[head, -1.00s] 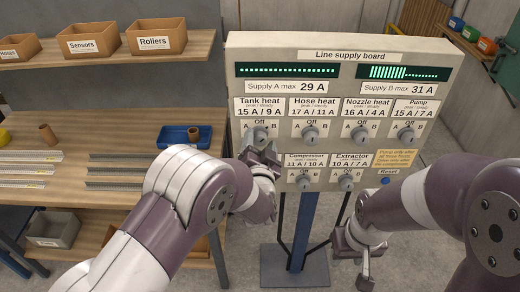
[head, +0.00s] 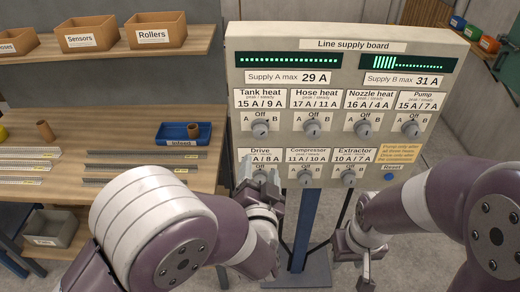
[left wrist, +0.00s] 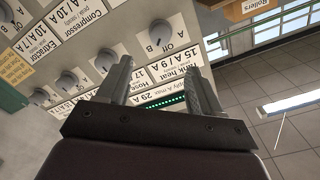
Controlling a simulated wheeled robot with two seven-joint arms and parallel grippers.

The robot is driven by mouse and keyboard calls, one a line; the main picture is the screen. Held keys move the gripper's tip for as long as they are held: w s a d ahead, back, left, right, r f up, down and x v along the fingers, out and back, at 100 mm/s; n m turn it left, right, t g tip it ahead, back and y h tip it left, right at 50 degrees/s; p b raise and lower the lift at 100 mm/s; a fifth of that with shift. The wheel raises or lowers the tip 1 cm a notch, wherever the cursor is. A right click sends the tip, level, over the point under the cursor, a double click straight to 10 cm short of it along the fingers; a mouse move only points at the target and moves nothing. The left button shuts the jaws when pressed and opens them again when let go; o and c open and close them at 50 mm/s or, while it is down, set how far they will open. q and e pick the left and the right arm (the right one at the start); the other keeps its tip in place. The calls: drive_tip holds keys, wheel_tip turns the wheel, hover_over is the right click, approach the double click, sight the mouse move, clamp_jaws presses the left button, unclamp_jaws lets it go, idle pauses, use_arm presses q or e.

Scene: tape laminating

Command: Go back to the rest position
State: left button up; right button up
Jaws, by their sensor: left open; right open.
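The Line supply board (head: 345,60) stands ahead with two rows of knobs. My left gripper (head: 262,182) is at its lower left, in front of the Drive label (head: 262,155), and hides the Drive knob. In the left wrist view its two fingers (left wrist: 158,85) are apart with nothing between them. The Tank heat knob (head: 260,130) is clear of the gripper; it also shows beyond the fingertips in the left wrist view (left wrist: 155,40). My right gripper (head: 358,250) is low, below the board's lower right, open and empty.
A wooden bench (head: 120,195) at left holds metal strips and a blue Infeed tray (head: 178,136). Shelf bins stand above it, including Rollers (head: 156,30). The board's post (head: 306,225) rises between my grippers. The blue Reset button (head: 390,177) is close above my right arm.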

use_arm(q)
drive_tip(key=s+d+f+n+g+h, duration=0.1)
drive_tip(key=s+f+g+h, duration=0.15)
drive_tip(key=f+g, duration=0.3)
drive_tip(key=s+d+f+g+h, duration=0.1)
drive_tip(key=s+d+f+g, duration=0.1)
drive_tip(key=s+f+g, duration=0.3)
drive_tip(key=s+a+n+g+y, duration=0.2)
drive_tip(key=s+a+n+g, duration=0.1)
drive_tip(key=a, duration=0.7)
drive_tip(key=s+a+n+g+y, duration=0.2)
drive_tip(key=s+a+n+g, duration=0.1)
drive_tip(key=a, duration=0.8)
drive_tip(key=shift+s+r, duration=0.15)
drive_tip(key=shift+s, duration=0.65)
drive_tip(key=shift+a, duration=0.1)
